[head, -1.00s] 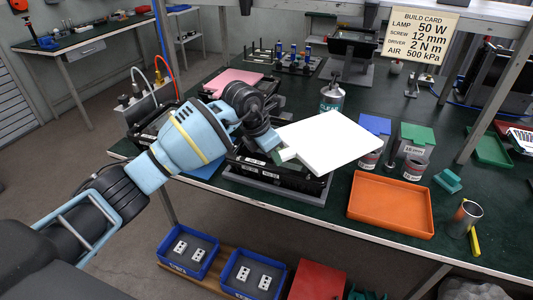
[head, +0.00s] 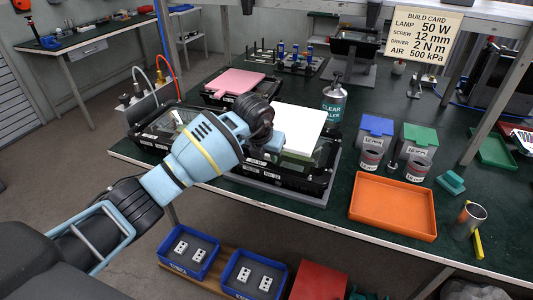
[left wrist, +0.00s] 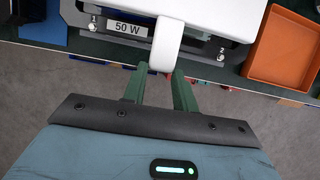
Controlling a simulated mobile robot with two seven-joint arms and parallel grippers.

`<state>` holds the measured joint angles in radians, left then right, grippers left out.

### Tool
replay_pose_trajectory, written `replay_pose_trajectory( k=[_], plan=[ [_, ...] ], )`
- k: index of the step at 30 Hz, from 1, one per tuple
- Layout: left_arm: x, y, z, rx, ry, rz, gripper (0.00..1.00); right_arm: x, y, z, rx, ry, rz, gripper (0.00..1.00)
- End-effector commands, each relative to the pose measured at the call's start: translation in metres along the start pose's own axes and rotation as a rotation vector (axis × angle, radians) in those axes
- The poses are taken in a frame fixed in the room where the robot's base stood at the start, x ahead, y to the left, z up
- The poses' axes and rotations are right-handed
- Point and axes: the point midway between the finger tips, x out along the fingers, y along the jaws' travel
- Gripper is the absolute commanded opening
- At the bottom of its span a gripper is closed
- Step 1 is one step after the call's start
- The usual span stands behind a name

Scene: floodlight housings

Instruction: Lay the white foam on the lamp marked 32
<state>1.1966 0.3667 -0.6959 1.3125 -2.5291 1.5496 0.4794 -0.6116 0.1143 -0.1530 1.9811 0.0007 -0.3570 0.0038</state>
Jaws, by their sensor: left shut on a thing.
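The white foam (head: 300,122) is a flat white sheet with a narrow tab, which shows in the left wrist view (left wrist: 167,42). My left gripper (left wrist: 160,75) is shut on that tab with its green fingers. In the head view my left gripper (head: 276,150) is at the foam's near left side. The foam is over a black-framed lamp (head: 275,183) at the table's front edge and hides part of it. I cannot tell whether they touch. The left wrist view shows a "50 W" label (left wrist: 127,29) on this lamp. I cannot read a 32 on any lamp.
A pink sheet (head: 235,82) lies on another lamp behind. A further lamp (head: 150,133) is at left, partly behind my arm. A sealer bottle (head: 333,103) stands just behind the foam. Blue (head: 376,126) and green-lidded (head: 418,135) bins, cans and an orange tray (head: 393,207) are at right.

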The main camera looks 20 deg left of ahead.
Motion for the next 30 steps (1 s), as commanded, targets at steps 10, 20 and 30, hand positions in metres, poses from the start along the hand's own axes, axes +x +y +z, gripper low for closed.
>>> replay_pose_trajectory(
  k=[10, 20, 30],
  plan=[
    [0.021, 0.0, -0.012, 0.001, -0.005, 0.001, 0.06, 0.001, 0.0, 0.004, 0.001, -0.007, 0.0, 0.79],
    [0.047, 0.0, -0.023, 0.0, -0.005, 0.0, 0.06, 0.003, -0.001, 0.018, 0.004, -0.031, -0.003, 0.79],
    [0.059, 0.0, -0.028, 0.001, -0.008, 0.0, 0.06, 0.004, -0.002, 0.023, 0.005, -0.039, -0.004, 0.79]
  ],
)
